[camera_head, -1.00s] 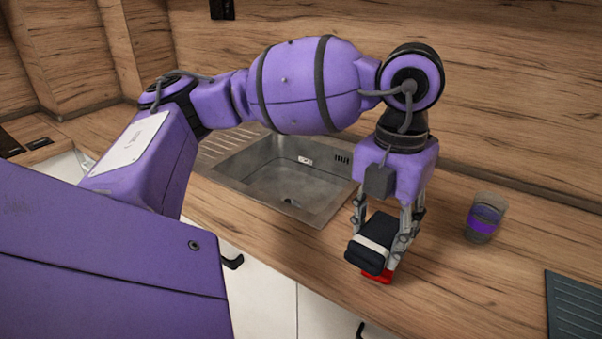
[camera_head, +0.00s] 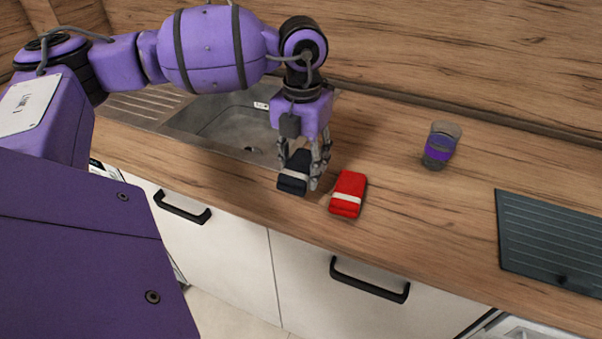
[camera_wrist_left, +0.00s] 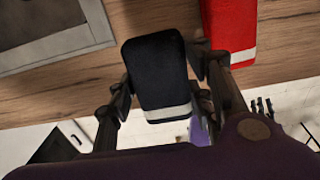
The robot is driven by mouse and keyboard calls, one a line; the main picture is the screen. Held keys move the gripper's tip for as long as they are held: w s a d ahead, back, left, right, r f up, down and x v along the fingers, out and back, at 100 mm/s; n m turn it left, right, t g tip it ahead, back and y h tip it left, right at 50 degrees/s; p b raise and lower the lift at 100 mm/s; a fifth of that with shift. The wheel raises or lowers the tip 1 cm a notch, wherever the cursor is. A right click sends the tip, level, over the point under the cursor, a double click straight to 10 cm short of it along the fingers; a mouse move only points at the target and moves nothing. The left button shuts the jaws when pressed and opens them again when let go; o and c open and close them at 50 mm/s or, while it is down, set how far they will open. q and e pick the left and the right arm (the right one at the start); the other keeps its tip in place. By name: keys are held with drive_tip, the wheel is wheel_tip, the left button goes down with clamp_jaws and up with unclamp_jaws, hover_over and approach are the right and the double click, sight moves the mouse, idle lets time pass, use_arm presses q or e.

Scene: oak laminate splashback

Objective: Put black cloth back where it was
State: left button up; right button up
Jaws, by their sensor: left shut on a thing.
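The black cloth (camera_head: 294,174) is a folded dark bundle with a white band, between the fingers of my left gripper (camera_head: 305,176). It is at the worktop beside the sink, left of the red cloth; I cannot tell whether it touches the wood. In the left wrist view the black cloth (camera_wrist_left: 157,72) sits between the two fingers of my left gripper (camera_wrist_left: 160,92), which are shut on its sides. My right gripper is not in view.
A folded red cloth (camera_head: 348,194) with a white band lies just right of the black one. The steel sink (camera_head: 200,118) is to the left. A glass with a purple band (camera_head: 440,146) stands further right, and a dark ridged board (camera_head: 550,240) lies at the right.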

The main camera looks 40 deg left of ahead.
sight(301, 157)
use_arm(q)
drive_tip(key=shift+w+a+f, duration=0.4)
drive_tip(key=shift+w+f, duration=0.1)
drive_tip(key=shift+f, duration=0.3)
drive_tip(key=shift+w+a+f, duration=0.1)
drive_tip(key=shift+w+f, duration=0.05)
drive_tip(key=shift+f, duration=1.5)
drive_tip(key=shift+f, duration=0.15)
drive_tip(key=o, duration=1.2)
wheel_tip(301, 157, up, 12)
drive_tip(key=shift+r, duration=0.2)
